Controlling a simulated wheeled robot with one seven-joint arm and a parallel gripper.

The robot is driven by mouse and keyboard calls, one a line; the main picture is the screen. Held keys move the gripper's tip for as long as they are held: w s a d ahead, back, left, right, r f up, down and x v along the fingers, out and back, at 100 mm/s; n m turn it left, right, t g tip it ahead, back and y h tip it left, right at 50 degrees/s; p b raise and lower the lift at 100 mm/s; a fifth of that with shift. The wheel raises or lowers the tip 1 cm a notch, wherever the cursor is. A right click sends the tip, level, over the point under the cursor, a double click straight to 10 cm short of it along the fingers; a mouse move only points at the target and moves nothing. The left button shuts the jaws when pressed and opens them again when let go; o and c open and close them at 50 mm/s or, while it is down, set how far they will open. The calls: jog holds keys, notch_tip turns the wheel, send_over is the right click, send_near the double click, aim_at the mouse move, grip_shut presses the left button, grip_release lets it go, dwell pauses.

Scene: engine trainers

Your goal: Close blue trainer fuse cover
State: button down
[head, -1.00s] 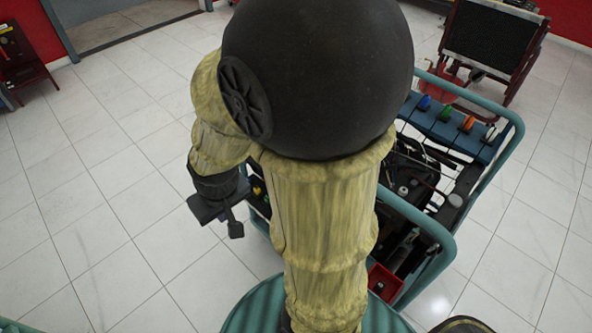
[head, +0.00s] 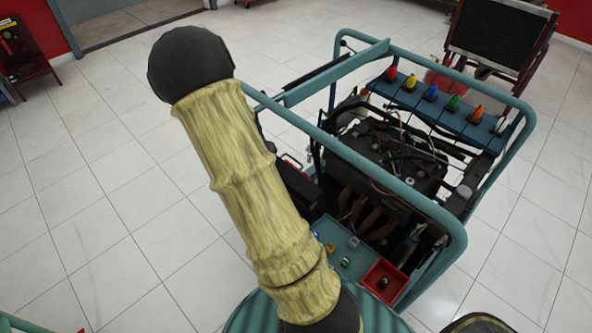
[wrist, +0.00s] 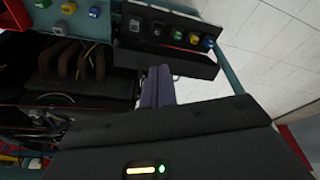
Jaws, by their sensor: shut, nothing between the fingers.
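The blue trainer (head: 360,158) is a teal tube frame around an engine, right of centre in the head view. Its black fuse box (wrist: 150,28) shows in the wrist view with several coloured fuses exposed. A dark flap, seemingly the fuse cover (wrist: 165,59), stands open along the box's near edge. My gripper (wrist: 159,72) shows as grey fingers, shut and empty, with the tips close to that flap; I cannot tell if they touch. In the head view a dark box (head: 299,188) sits on the trainer's left side. My arm hides the gripper there.
A red tray (head: 384,282) and small coloured blocks (head: 346,262) sit on the trainer's near corner. A row of coloured knobs (head: 431,92) lines its far side. Frame tubes (head: 345,150) run close beside my arm. The tiled floor at left is clear.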

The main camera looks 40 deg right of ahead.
jog(key=w+d+f+m+h+b, duration=0.1)
jog(key=d+f, duration=0.3)
jog(key=d, duration=0.4)
jog(key=w+d+f+m+h+b, duration=0.2)
jog(key=w+d+f+m+h, duration=0.1)
jog(key=d, duration=0.5)
notch_tip(320, 180, down, 2)
jog(key=shift+w+d+f+m+g+h, duration=0.15)
jog(key=shift+w+m+g+h, duration=0.2)
jog(key=shift+w+m, duration=0.4)
jog(key=p, duration=0.1)
send_near(301, 168)
jog(key=x, duration=0.6)
jog(key=shift+w+d+r, duration=0.15)
jog(key=shift+d+r, duration=0.1)
jog(key=shift+a+f, duration=0.15)
jog(key=shift+a, duration=0.15)
jog(key=shift+f, duration=0.1)
